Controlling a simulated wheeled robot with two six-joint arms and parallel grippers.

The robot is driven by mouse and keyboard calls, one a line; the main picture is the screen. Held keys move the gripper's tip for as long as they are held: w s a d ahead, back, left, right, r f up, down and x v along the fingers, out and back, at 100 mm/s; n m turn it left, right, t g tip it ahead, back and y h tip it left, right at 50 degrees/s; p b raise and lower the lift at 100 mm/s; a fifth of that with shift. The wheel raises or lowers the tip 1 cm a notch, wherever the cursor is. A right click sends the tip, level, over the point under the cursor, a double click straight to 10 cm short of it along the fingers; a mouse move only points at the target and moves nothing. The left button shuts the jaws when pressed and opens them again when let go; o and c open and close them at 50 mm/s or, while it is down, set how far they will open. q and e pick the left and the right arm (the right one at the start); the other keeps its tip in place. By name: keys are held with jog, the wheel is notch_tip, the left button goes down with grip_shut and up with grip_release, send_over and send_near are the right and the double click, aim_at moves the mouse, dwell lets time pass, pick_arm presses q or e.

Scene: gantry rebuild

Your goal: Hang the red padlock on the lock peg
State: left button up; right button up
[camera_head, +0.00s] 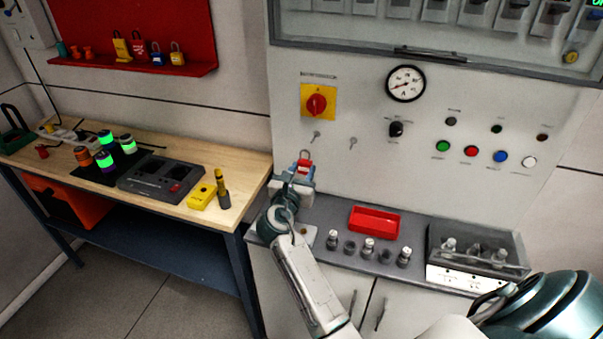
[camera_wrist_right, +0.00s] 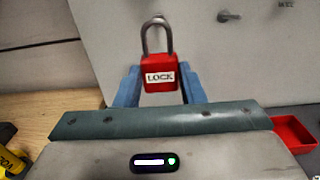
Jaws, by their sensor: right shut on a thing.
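The red padlock (camera_head: 304,157) is upright in my right gripper (camera_head: 300,172), with its shackle up. In the right wrist view the padlock (camera_wrist_right: 160,77) shows a LOCK label, and the blue fingers (camera_wrist_right: 160,90) are shut on its body. Two small pegs stick out of the grey panel: a left one (camera_head: 316,135) and a right one (camera_head: 352,142). In the head view the padlock is below and left of the left peg, apart from it in the picture. In the wrist view a peg tip shows at the shackle's top; I cannot tell if they touch. My left gripper is not in view.
A red-yellow rotary switch (camera_head: 317,101) and a gauge (camera_head: 405,83) sit above the pegs. A red tray (camera_head: 375,221) and several small cylinders stand on the grey ledge.

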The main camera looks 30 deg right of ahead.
jog(key=shift+s+a+r, duration=0.2)
jog(key=shift+r, duration=0.2)
jog(key=shift+w+d+b, duration=0.1)
jog(key=shift+b, duration=0.25)
jog(key=shift+w+d+f+b, duration=0.2)
jog(key=shift+w+d+f, duration=0.05)
jog(key=shift+w+d, duration=0.25)
jog(key=shift+w+d+f+b, duration=0.2)
jog(key=shift+w+d, duration=0.15)
jog(key=shift+d, duration=0.15)
jog(key=shift+w+d+r+b, duration=0.15)
jog(key=shift+w+d+b, duration=0.3)
jog(key=shift+d+b, duration=0.1)
jog(key=b+x, duration=0.2)
jog(key=x, duration=0.1)
jog(key=shift+w+d+f+p, duration=0.45)
jog(key=shift+w+d, duration=0.15)
jog(key=shift+d, duration=0.05)
